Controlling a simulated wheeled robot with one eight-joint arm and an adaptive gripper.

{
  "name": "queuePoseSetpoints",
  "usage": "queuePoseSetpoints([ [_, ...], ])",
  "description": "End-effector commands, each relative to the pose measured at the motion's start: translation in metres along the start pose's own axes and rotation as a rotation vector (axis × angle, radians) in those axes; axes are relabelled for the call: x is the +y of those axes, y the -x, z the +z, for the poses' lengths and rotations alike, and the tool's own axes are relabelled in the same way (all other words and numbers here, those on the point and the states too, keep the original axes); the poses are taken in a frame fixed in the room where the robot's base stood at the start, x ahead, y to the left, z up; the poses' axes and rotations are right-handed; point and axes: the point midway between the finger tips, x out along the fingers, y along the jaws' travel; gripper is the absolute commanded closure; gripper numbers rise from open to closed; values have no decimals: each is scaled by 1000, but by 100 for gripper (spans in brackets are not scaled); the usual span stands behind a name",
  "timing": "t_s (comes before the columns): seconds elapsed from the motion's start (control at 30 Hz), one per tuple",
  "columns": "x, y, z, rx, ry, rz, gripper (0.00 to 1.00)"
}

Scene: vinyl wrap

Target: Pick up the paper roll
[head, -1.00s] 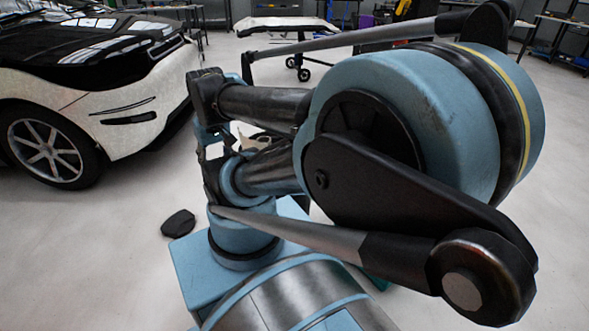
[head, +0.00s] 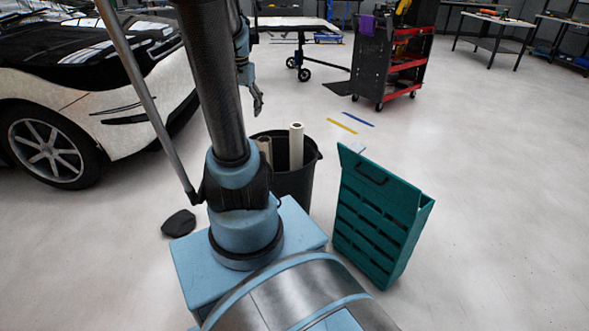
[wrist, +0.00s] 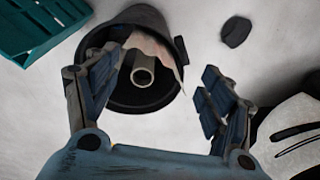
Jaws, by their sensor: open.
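A dark bin (head: 293,187) stands on the floor behind my base in the head view. A tall white roll (head: 296,147) and a shorter brownish roll (head: 265,148) stick up from it; I cannot tell for sure which is the paper roll. In the wrist view the bin (wrist: 122,98) is below my gripper, with a hollow roll end (wrist: 143,71) and a ragged pale sheet (wrist: 157,48) showing. My gripper (wrist: 162,72) is open and empty, its fingers spread either side of the roll end. In the head view the gripper (head: 258,103) hangs above the bin, partly behind my arm.
A teal slotted case (head: 375,222) stands right of the bin. A dark flat object (head: 178,223) lies on the floor at left. A car (head: 90,95) fills the far left. A red-shelved cart (head: 395,62) stands further back. Floor at right is clear.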

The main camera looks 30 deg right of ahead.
Motion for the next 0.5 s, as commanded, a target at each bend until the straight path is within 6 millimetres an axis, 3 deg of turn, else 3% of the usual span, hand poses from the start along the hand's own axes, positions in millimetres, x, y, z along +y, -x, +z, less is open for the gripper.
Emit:
queuePoseSetpoints([
  [0.03, 4, -2, -18, -4, -48, 4, 25],
  [0.27, 30, -17, -88, -25, -260, 23, 25],
  [0.5, 73, -46, -158, -47, -480, 42, 25],
])
